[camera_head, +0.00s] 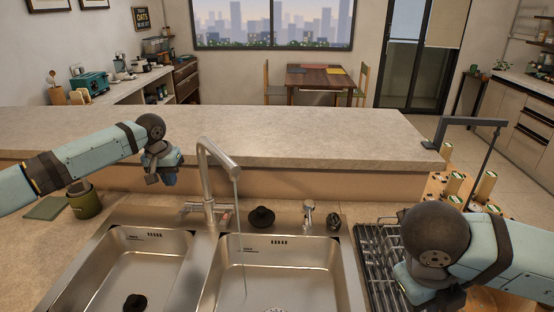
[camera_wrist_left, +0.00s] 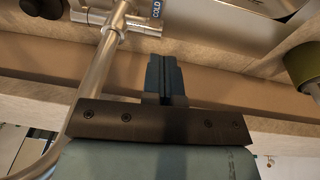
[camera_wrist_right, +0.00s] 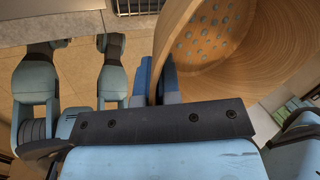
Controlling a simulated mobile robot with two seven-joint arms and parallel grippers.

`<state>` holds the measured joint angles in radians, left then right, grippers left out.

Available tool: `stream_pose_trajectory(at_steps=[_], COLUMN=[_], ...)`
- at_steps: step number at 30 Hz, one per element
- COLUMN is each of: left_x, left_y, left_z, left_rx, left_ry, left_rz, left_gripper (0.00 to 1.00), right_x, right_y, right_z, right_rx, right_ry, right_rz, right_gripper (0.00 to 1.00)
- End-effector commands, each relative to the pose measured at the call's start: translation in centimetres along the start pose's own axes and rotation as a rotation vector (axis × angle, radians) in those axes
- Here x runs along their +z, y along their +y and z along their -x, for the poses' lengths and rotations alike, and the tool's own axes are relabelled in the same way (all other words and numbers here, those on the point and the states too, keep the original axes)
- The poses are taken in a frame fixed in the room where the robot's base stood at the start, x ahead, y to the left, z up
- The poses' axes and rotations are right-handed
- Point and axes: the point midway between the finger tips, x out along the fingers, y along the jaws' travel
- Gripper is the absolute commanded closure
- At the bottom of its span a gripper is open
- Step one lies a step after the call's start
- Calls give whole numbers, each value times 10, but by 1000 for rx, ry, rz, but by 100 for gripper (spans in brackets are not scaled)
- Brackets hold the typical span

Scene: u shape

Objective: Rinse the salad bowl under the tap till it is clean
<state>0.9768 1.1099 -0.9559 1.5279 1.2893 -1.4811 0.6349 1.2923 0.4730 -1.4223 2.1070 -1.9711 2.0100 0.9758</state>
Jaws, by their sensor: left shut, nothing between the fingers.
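The salad bowl (camera_wrist_right: 225,45) is wooden, with several blue-grey spots on its inside, in the right wrist view. My right gripper (camera_wrist_right: 158,80) is shut on its rim, one finger on each side of the wall. In the head view my right gripper (camera_head: 437,298) is low at the right, beyond the sink, mostly hidden by its own wrist. The tap (camera_head: 215,175) runs a thin stream into the right basin (camera_head: 275,270). My left gripper (camera_head: 160,178) is shut and empty, above the counter left of the tap; its fingers (camera_wrist_left: 163,78) show in the left wrist view.
The left basin (camera_head: 140,265) is empty apart from its drain. A dish rack (camera_head: 375,255) stands right of the sink. A dark green pot (camera_head: 84,200) sits at left. A raised ledge (camera_head: 250,135) runs behind the tap.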

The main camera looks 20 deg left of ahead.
Motion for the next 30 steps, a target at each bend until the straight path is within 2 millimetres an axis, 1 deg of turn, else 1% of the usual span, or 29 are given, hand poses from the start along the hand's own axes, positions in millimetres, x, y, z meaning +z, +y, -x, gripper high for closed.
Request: stream_pose_trajectory(at_steps=[1, 6, 12, 18, 27, 30], left_x=[0, 0, 14, 19, 20, 21], left_y=[0, 0, 4, 5, 6, 5], left_z=[-12, -47, -70, -80, -80, -81], left_rx=[-1, 0, -1, 0, 0, -2], left_ry=[-3, -3, -2, 0, 0, 15], left_rz=[1, -1, -2, -1, -1, -2], left_gripper=[100, 100, 100, 100, 100, 100], right_x=[0, 0, 0, 0, 0, 0], right_y=[-1, -1, -2, -3, -3, -4], right_z=[2, 3, 6, 7, 7, 10], right_rx=[0, 0, 0, 0, 0, 0], right_ry=[-1, -1, -1, -1, -1, -1], right_rz=[0, 0, 0, 0, 0, 0], right_gripper=[100, 100, 100, 100, 100, 100])
